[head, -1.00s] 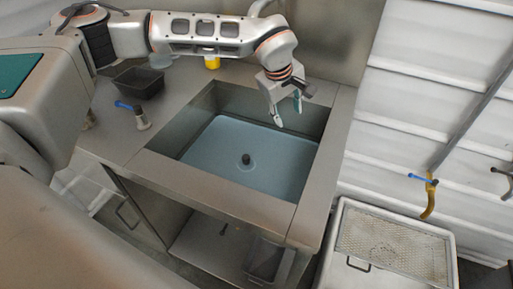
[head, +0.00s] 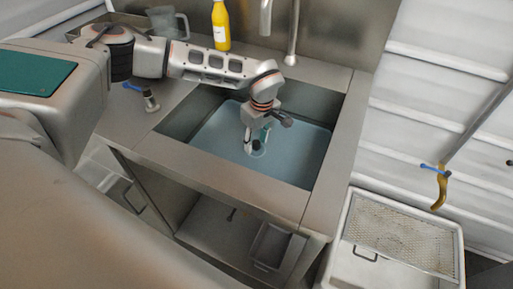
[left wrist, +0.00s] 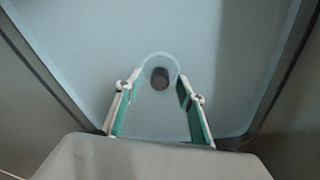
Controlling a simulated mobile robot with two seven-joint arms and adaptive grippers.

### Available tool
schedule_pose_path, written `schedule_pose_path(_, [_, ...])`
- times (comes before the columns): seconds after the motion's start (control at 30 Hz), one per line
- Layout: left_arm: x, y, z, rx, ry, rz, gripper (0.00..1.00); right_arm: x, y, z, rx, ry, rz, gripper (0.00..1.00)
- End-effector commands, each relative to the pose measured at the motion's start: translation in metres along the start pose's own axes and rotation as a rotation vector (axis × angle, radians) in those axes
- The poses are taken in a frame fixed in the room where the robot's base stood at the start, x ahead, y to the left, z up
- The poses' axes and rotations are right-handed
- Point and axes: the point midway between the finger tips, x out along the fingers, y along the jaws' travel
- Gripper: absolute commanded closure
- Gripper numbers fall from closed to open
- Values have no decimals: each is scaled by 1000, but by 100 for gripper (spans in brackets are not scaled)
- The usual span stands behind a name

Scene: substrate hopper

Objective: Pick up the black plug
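The black plug (head: 257,144) is a small dark cylinder in the pale blue floor area of the steel sink (head: 225,166). In the left wrist view the black plug (left wrist: 159,77) shows inside a paler ring, between and slightly beyond the two fingers. My left gripper (head: 257,139) reaches down into the sink over the plug. In the left wrist view the left gripper (left wrist: 158,82) is open, one white and green finger on each side, with gaps to the plug. In the head view the fingers partly cover the plug. My right gripper is not in view.
A yellow bottle (head: 220,27) and a grey jug (head: 167,22) stand behind my left arm. A tap (head: 292,35) rises behind the sink. A valve with a blue handle (head: 149,97) stands left of the sink. A white basin with a grate (head: 398,232) is at lower right.

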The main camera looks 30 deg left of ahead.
Motion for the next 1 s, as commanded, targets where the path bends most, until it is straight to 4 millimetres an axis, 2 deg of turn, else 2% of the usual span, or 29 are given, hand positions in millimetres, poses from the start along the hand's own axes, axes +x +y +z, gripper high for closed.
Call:
schedule_pose_path(0.07, [8, 0, 1, 0, -1, -1, 61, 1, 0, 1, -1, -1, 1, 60])
schedule_pose_path(0.27, [8, 1, 0, 0, 0, 2, 61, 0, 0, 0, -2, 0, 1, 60])
schedule_pose_path(0.3, [8, 1, 0, 0, 0, 2, 67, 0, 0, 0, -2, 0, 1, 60])
schedule_pose_path(0.43, [8, 1, 0, 0, 0, 2, 100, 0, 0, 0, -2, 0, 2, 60])
schedule_pose_path(0.8, [6, 1, 0, 0, 0, 2, 100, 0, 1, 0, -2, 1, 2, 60])
schedule_pose_path(1.0, [-8, 1, -2, 0, 0, 4, 100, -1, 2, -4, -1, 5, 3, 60])
